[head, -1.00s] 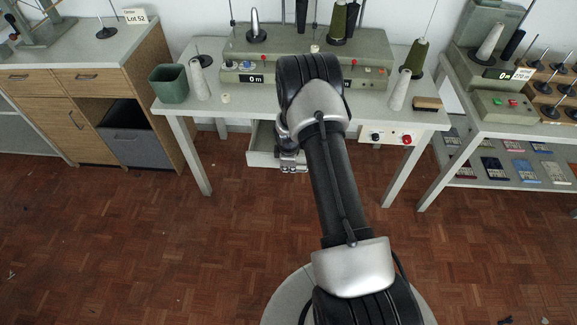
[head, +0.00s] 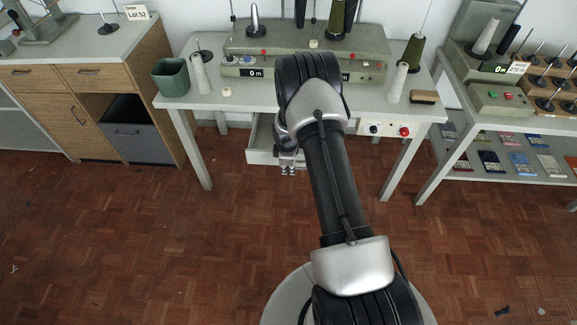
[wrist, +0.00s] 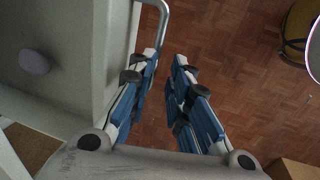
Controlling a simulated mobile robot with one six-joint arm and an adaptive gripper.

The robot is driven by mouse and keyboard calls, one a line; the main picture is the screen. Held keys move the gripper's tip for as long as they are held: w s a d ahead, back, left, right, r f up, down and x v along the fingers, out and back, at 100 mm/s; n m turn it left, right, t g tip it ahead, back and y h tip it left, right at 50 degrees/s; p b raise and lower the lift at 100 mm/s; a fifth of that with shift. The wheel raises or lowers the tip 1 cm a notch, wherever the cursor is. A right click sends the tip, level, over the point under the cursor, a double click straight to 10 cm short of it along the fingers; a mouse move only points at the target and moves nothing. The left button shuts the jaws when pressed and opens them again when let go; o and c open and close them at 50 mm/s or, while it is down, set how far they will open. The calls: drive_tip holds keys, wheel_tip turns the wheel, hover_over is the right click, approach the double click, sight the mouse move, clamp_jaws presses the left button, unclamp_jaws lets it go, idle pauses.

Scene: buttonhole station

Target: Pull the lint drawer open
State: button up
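The lint drawer (head: 262,152) is a pale grey drawer under the middle of the sewing table. It stands pulled out, with part of its inside showing left of my arm. In the wrist view its front wall (wrist: 118,45) runs down the left, with a metal bar handle (wrist: 164,22) on its outer side. My gripper (wrist: 166,58) points at the floor beside the drawer front. Its fingers are parted with nothing seen between them, and the left fingertip is close to the handle's near end; I cannot tell whether they touch. In the head view my gripper (head: 288,172) is at the drawer's front.
A pale round thing (wrist: 34,62) lies inside the drawer. The table (head: 222,103) carries a green bin (head: 171,78), thread cones and a grey machine (head: 300,45). A control box with a red knob (head: 404,132) hangs right of the drawer.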

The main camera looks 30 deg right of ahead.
drive_tip(key=shift+o, duration=0.8)
drive_tip(key=shift+s+f, duration=0.2)
drive_tip(key=shift+f, duration=0.1)
drive_tip(key=shift+r, duration=0.1)
wheel_tip(320, 180, up, 12)
drive_tip(key=s+a, duration=0.1)
drive_tip(key=shift+s+a, duration=0.2)
drive_tip(key=shift+s, duration=0.1)
